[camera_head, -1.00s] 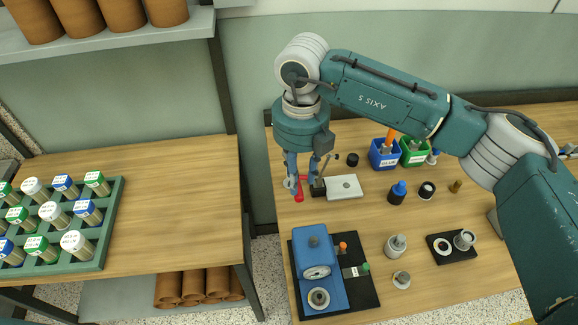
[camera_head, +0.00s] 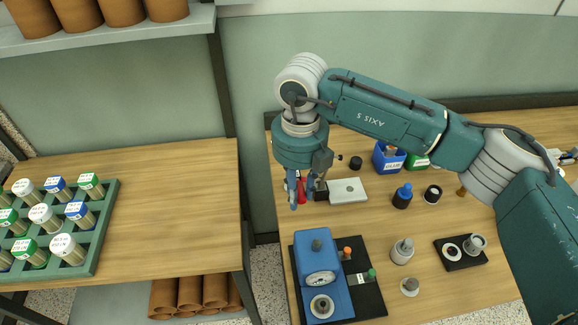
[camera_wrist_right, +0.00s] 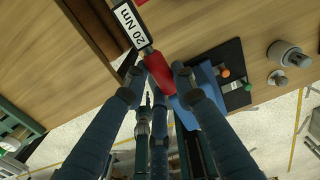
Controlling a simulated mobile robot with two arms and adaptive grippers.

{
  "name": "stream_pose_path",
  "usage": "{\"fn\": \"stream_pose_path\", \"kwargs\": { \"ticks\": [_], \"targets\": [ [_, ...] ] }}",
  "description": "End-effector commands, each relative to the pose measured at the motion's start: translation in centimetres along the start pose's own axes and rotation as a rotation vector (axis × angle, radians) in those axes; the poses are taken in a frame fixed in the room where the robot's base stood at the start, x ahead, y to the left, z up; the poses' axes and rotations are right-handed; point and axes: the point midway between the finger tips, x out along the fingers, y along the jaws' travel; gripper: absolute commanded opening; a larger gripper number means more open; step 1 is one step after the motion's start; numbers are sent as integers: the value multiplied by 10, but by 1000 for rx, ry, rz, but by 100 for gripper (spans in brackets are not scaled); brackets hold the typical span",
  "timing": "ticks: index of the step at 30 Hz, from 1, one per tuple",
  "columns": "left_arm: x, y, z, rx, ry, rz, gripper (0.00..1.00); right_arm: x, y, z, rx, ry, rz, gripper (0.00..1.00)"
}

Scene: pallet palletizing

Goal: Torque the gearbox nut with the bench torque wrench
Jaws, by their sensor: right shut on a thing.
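My right gripper (camera_head: 300,197) is low over the left end of the bench, shut on the red handle of the torque wrench (camera_head: 301,190). In the right wrist view the red handle (camera_wrist_right: 158,72) sits between the two fingertips, and a white "20 Nm" label (camera_wrist_right: 130,25) shows beyond it. The fingers hide part of the wrench in the head view. A blue unit (camera_head: 335,295) with a round dial and a grey ring stands on a black mat (camera_head: 368,300) nearer the front; I cannot tell surely whether it is the gearbox. My left gripper is not in view.
A white plate (camera_head: 348,190) lies just right of the gripper. Blue bin (camera_head: 389,160), green bin (camera_head: 416,161), a blue-capped bottle (camera_head: 402,197) and grey fittings (camera_head: 402,251) stand farther right. A gap separates the left table (camera_head: 170,215) with its vial rack (camera_head: 95,245).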

Motion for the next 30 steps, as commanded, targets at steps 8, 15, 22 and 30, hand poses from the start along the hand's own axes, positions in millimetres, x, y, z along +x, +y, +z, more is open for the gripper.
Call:
{"fn": "stream_pose_path", "kwargs": {
  "ticks": [8, 15, 22, 30],
  "targets": [
    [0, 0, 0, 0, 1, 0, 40, -5, -7, 3, 14, -15, -10, 0],
    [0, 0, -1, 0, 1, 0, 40, -6, -7, -2, 15, -16, -11, 0],
    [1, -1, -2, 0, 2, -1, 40, -4, -7, -7, 15, -13, -10, 0],
    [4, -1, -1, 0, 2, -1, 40, -2, -6, -21, 13, -10, -10, 0]
  ]
}}
